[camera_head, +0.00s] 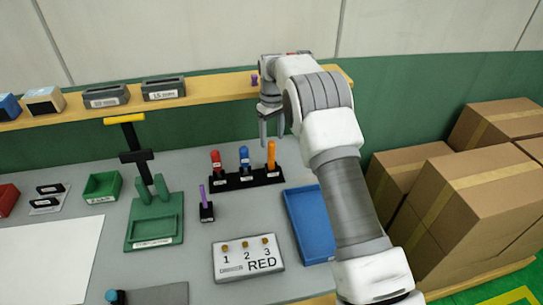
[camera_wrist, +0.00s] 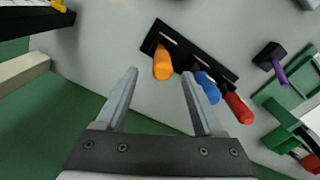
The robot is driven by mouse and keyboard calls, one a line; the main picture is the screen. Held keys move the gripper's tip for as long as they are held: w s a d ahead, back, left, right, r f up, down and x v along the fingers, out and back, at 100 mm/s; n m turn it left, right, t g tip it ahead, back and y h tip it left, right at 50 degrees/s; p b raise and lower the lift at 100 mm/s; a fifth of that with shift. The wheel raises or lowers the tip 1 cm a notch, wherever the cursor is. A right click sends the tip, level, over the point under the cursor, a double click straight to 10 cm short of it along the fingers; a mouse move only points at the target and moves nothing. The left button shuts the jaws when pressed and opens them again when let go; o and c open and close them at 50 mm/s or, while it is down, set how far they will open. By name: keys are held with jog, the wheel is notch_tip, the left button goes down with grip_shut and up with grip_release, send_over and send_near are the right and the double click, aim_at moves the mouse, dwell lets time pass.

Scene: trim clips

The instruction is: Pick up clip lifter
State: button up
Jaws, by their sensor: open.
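A black rack (camera_head: 246,180) on the grey bench holds three upright tools with red (camera_head: 216,160), blue (camera_head: 244,156) and orange (camera_head: 271,154) handles. The labels are too small to read, so I cannot tell which is the clip lifter. A purple-handled tool (camera_head: 203,195) stands in a small black holder left of the rack. My gripper (camera_head: 271,128) is open and empty, above the rack near its orange end. In the wrist view the orange handle (camera_wrist: 162,66) shows between the fingertips (camera_wrist: 160,75), apart from them; the blue handle (camera_wrist: 208,88) is right of the fingers.
A blue tray (camera_head: 310,222) lies right of the rack. A green stand (camera_head: 155,222) is to the left. A wooden shelf (camera_head: 215,88) runs behind. Cardboard boxes (camera_head: 480,195) are stacked at the right.

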aim_at(272, 160)
jog(key=shift+s+a+f+p, duration=0.1)
jog(key=shift+f+p, duration=0.2)
jog(key=shift+f, duration=1)
jog(key=shift+s+f+p, duration=0.1)
jog(key=shift+f+p, duration=0.2)
jog(key=shift+f, duration=1)
grip_shut()
